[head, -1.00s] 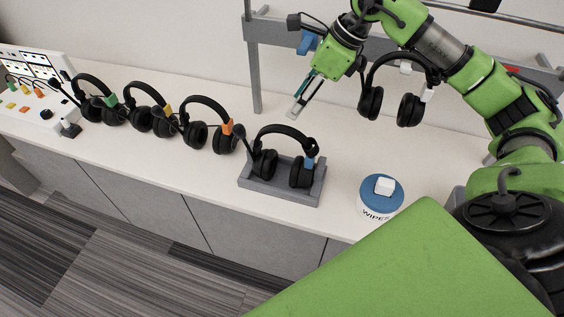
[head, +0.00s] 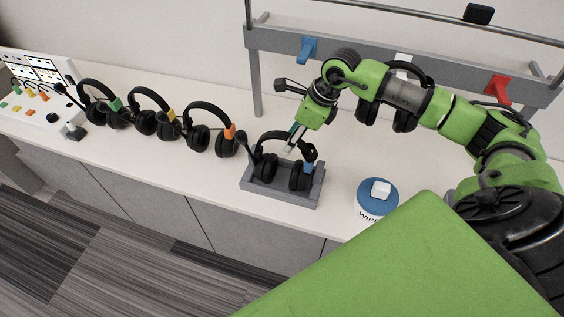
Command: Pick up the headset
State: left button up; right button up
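A black headset with a blue tag (head: 301,179) sits upright in a grey cradle (head: 282,198) on the white counter. Its boom mic points up at the left. My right gripper (head: 299,151) reaches down from behind over the top of its headband. The fingers look spread apart, with one pale fingertip and one dark finger part at the band. They hide the middle and right of the band, so contact is unclear. My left gripper is out of view.
Several other headsets, with an orange-tagged one (head: 225,142) nearest, stand in a row to the left. A wipes tub (head: 377,204) stands at the right. Behind is a grey rail (head: 400,65) with blue and red hooks and a hanging headset (head: 405,119).

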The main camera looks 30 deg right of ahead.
jog(key=shift+x, duration=0.9)
jog(key=shift+w+r, duration=0.1)
grip_shut()
